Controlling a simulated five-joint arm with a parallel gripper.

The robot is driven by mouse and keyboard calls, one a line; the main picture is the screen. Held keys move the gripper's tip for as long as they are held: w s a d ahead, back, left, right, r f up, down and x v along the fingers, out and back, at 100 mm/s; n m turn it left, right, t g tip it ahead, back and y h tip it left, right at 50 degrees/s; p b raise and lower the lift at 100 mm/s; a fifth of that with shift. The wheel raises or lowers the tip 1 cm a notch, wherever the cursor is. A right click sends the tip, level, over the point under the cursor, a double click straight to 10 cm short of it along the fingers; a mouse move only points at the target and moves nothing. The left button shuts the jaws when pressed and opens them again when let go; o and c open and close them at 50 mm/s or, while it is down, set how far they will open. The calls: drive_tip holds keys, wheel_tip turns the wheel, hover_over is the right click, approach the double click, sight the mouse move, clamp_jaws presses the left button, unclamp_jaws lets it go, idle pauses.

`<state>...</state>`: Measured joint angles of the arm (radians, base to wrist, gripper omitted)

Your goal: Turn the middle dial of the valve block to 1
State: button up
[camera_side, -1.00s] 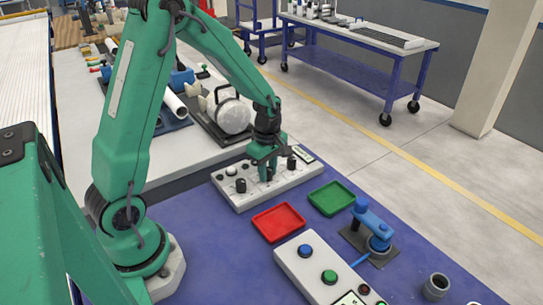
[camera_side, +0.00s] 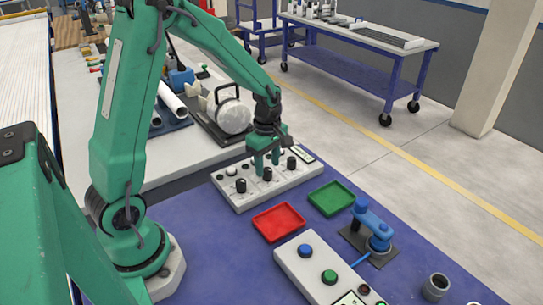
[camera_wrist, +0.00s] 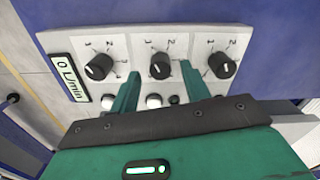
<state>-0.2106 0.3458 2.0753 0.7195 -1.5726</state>
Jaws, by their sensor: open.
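The valve block (camera_side: 225,190) is a pale panel with three black dials, on the blue table. The middle dial (camera_wrist: 161,65) sits between my two green fingers in the wrist view, with a gap on both sides. It also shows below my gripper in the side view (camera_side: 267,174). My gripper (camera_wrist: 160,72) is open and holds nothing. Marks 1 and 2 are printed above the dial; its white pointer line is small, and I cannot tell its exact setting. The other dials are the left one (camera_wrist: 99,66) and the right one (camera_wrist: 222,65) in the wrist view.
A display (camera_wrist: 70,78) on the block reads 0 L/min. A red tray (camera_side: 279,222) and a green tray (camera_side: 332,198) lie in front of the block. A button box (camera_side: 322,272) and a blue fixture (camera_side: 373,230) stand nearer. Blue table is free around the trays.

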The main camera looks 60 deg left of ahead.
sight(268, 169)
drive_tip(key=shift+r, duration=2.6)
drive_tip(key=shift+s+d+r+m, duration=0.25)
drive_tip(key=shift+r+m, duration=0.15)
drive_tip(key=shift+r, duration=0.2)
drive_tip(key=s+d+r+m+t, duration=0.2)
drive_tip(key=s+r+m, duration=0.4)
drive_tip(key=m, duration=0.3)
drive_tip(key=s+d+r+m+t, duration=0.3)
drive_tip(key=s+d+r+m, duration=0.2)
drive_tip(key=s+m, duration=0.4)
drive_tip(key=shift+d+r+m+t, duration=0.3)
drive_tip(key=shift+r+m, duration=0.3)
drive_tip(key=shift+m, duration=0.2)
